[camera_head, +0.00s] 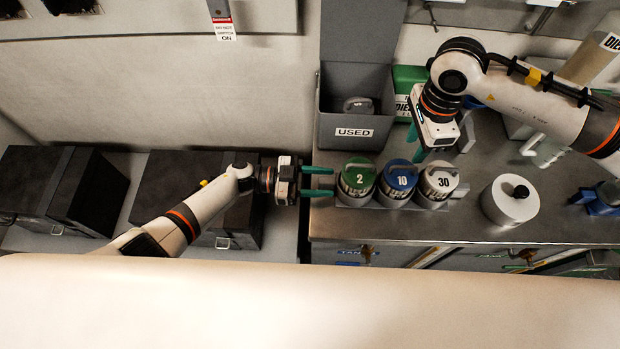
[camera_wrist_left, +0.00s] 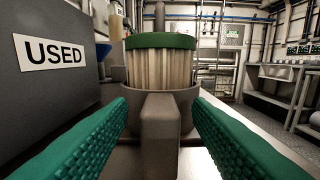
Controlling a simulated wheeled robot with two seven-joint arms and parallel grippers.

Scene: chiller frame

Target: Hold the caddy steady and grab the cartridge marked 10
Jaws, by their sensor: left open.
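The grey caddy (camera_head: 388,205) stands on the counter near its left edge with three cartridges in a row. The cartridge marked 10 (camera_head: 399,181) has a blue top and sits in the middle. The green cartridge marked 2 (camera_head: 357,178) is on its left and the white one marked 30 (camera_head: 438,181) on its right. My left gripper (camera_head: 331,182) is open and level at the caddy's left end; in the left wrist view a grey upright tab of the caddy (camera_wrist_left: 160,125) shows between its fingers, apart from both. My right gripper (camera_head: 418,146) hangs above and behind cartridges 10 and 30; its finger gap is unclear.
A grey bin labelled USED (camera_head: 352,133) stands behind the caddy. A green container (camera_head: 405,80) is beside it. A white round canister (camera_head: 510,200) stands to the right. Black cases (camera_head: 60,190) lie at the left. The counter between caddy and canister is clear.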

